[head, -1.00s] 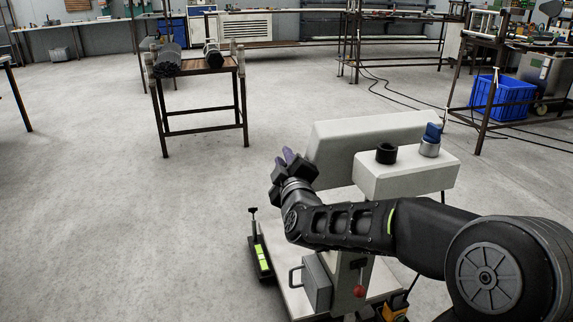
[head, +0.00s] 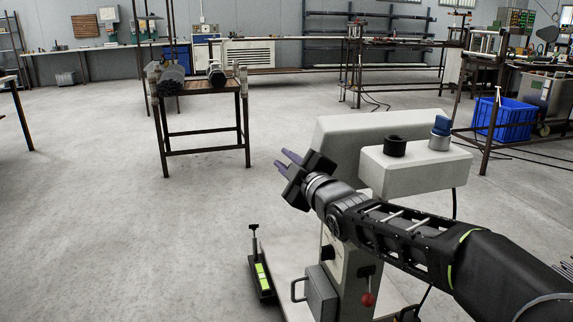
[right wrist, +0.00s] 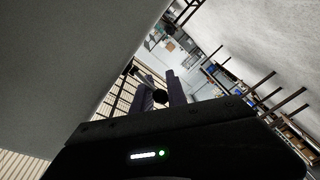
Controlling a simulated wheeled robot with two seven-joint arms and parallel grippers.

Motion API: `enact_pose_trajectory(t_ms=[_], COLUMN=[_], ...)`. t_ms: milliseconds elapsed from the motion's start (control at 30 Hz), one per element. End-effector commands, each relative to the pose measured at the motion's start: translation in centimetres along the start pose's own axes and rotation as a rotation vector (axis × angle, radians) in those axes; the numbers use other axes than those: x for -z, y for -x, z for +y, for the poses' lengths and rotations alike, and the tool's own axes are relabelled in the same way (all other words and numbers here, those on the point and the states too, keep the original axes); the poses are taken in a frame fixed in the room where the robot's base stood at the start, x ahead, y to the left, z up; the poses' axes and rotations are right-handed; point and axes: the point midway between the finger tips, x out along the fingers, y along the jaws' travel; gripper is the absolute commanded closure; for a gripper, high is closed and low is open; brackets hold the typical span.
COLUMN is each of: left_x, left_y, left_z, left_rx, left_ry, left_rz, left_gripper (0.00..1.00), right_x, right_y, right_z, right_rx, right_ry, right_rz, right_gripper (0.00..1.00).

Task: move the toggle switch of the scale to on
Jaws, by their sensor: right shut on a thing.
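My right gripper (head: 286,160) is at the left side of a pale grey-white machine (head: 350,135), its two purple fingers pointing up and left. In the right wrist view, the fingers (right wrist: 163,92) have a small dark knob-like piece (right wrist: 161,98) between them, and the gripper is shut on it. I cannot tell whether this piece is the toggle switch. No scale or on/off marking can be made out for sure. My left gripper is not in view.
The machine has a black ring (head: 395,146), a blue-topped knob (head: 441,126) and a red-balled lever (head: 368,299). A brown table (head: 200,88) with rolls stands behind left. A blue crate (head: 505,118) is at right. The floor at left is clear.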

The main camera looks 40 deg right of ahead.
Motion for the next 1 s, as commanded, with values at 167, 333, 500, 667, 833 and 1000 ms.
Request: enact_pose_trajectory(t_ms=[167,333,500,667,833,1000], left_x=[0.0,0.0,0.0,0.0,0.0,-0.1], left_y=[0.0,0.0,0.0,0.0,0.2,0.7], left_z=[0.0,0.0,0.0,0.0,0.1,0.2], left_rx=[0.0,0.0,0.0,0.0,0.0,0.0], left_ry=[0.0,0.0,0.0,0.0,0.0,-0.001], left_rz=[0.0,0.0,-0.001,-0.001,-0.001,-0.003], left_gripper=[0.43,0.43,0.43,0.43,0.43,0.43], right_x=[-0.5,-0.4,-0.3,-0.2,-0.1,-0.1], right_y=[0.0,0.0,0.0,0.0,1.0,3.5], right_z=[-0.6,-0.6,-0.3,-0.2,0.0,0.1], right_rx=[0.013,0.011,0.006,0.004,0.001,0.001], right_ry=[-0.003,-0.003,-0.002,-0.001,0.0,-0.002], right_rz=[-0.01,-0.01,-0.006,-0.004,-0.003,-0.004], right_gripper=[1.0,0.69,0.62,0.62,0.62,0.62])
